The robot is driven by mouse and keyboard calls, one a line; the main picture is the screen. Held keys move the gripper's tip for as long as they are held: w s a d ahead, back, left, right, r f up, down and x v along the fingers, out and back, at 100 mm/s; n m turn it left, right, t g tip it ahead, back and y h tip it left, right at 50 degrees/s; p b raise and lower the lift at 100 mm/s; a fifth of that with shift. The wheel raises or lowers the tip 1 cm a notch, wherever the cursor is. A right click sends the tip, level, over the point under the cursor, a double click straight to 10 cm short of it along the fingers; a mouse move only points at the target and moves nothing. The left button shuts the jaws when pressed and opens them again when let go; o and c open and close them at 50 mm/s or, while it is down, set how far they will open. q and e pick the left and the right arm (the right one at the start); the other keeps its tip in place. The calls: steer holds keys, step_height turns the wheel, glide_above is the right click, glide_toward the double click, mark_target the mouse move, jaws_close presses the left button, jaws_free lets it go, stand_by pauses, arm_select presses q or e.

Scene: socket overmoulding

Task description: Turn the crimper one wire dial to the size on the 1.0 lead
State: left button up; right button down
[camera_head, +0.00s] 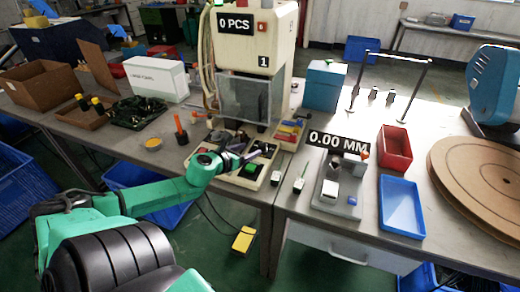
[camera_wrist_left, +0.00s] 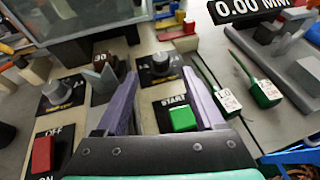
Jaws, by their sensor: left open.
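Crimper one (camera_head: 252,42) is the white machine marked 1, with a 0 PCS sign. Its base panel has two dark dials with pale grips: a left dial (camera_wrist_left: 57,93) and a right dial (camera_wrist_left: 160,63). I cannot read which is the wire dial. My left gripper (camera_head: 243,154) is over the panel, its purple fingers open and empty in the left wrist view (camera_wrist_left: 159,76). The right dial shows between and just beyond the fingertips; contact cannot be told. The lead tagged 1.0 (camera_wrist_left: 227,101) lies right of the panel, beside another tagged lead (camera_wrist_left: 265,93). My right gripper is not in view.
A green START button (camera_wrist_left: 181,118) and red OFF switch (camera_wrist_left: 42,154) are on the panel near the fingers. A gauge reading 0.00 MM (camera_head: 338,190), a red bin (camera_head: 394,148) and a blue tray (camera_head: 401,207) stand to the right. An orange-handled tool (camera_head: 180,130) stands left.

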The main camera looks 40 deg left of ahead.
mark_target(261, 145)
arm_select(q)
steer(key=b+x, duration=0.1)
steer(key=x, duration=0.4)
steer(key=shift+w+f+b, duration=0.2)
steer(key=shift+w+b, duration=0.1)
steer(key=shift+x, duration=1.25)
jaws_close()
